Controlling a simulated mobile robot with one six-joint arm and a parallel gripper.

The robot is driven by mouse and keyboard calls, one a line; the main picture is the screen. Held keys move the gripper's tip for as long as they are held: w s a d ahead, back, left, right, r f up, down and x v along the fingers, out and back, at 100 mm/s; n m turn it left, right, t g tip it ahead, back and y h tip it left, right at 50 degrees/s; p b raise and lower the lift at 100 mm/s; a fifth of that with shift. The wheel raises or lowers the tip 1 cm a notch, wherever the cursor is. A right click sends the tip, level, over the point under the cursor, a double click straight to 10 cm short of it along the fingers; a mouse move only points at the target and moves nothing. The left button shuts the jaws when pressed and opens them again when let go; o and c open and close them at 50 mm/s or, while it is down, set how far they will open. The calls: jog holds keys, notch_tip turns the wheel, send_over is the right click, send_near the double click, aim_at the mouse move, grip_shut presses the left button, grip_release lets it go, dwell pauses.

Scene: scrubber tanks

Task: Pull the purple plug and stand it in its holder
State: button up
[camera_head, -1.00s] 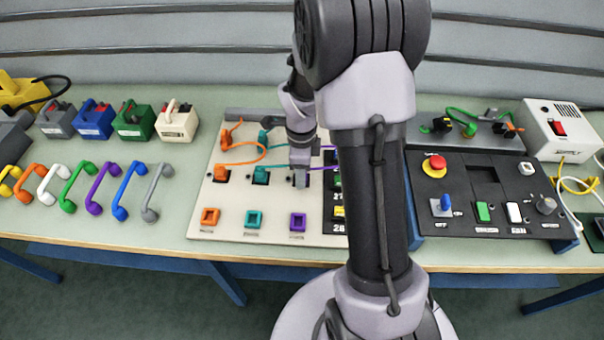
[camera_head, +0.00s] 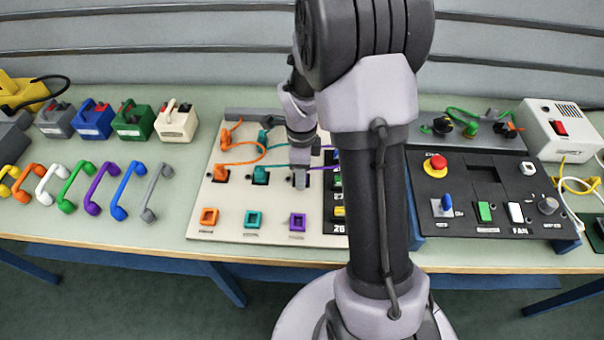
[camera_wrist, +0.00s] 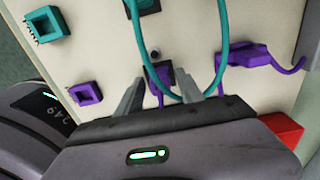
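The purple plug (camera_wrist: 158,86) stands in a black socket in the pale panel, with teal cable looping in front of it in the wrist view. My gripper (camera_wrist: 170,92) is open, with one finger on each side of the plug; the left finger looks closer to it. I cannot tell whether either finger touches it. The square purple holder (camera_wrist: 86,93) is empty, left of my gripper; it also shows in the head view (camera_head: 297,222). In the head view my gripper (camera_head: 300,181) hides the plug.
An orange plug (camera_head: 221,173) and a teal plug (camera_head: 260,175) sit to the left, with orange (camera_head: 209,217) and teal (camera_head: 253,219) holders in front. A purple connector (camera_wrist: 243,56) lies right of my gripper in the wrist view. A black control panel (camera_head: 488,190) stands at right.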

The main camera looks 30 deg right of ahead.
grip_shut()
dwell(1.1)
jog(key=o, duration=0.6)
grip_release()
jog(key=shift+r, duration=0.1)
notch_tip(320, 180, up, 17)
jog(key=p, duration=0.6)
jog(key=shift+r, duration=0.15)
